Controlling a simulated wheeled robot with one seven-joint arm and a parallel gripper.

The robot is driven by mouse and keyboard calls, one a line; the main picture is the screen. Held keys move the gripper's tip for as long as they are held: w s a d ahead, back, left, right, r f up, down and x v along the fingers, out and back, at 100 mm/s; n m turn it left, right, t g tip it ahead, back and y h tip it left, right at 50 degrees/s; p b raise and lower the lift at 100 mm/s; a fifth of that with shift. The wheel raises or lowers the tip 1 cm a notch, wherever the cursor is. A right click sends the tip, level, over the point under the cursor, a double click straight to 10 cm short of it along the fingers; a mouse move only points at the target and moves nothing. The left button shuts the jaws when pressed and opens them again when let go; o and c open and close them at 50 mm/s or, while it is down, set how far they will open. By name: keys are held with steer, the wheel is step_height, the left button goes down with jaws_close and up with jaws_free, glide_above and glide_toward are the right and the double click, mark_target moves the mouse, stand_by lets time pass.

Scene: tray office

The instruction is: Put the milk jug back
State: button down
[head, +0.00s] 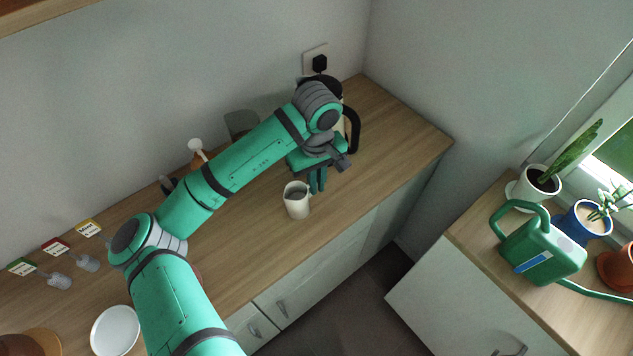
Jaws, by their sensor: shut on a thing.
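The milk jug (296,201) is a small cream-white jug in the middle of the head view, upright, with its open top showing. My gripper (318,187) points down at its right side, with the fingers shut on the jug there. The jug's handle is mostly hidden by the fingers. The jug is over the wooden counter (378,150), near its front edge. I cannot tell whether its base touches the wood.
A kettle (353,130) with a black handle stands behind my wrist, partly hidden. A grey container (240,122) is by the wall. A white plate (116,331) and small label cards (56,245) are at left. A green watering can (541,248) stands on the right cabinet.

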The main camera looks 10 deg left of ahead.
steer(key=c, duration=1.9)
jaws_free()
step_height(320, 180, up, 12)
steer(key=shift+s, duration=0.1)
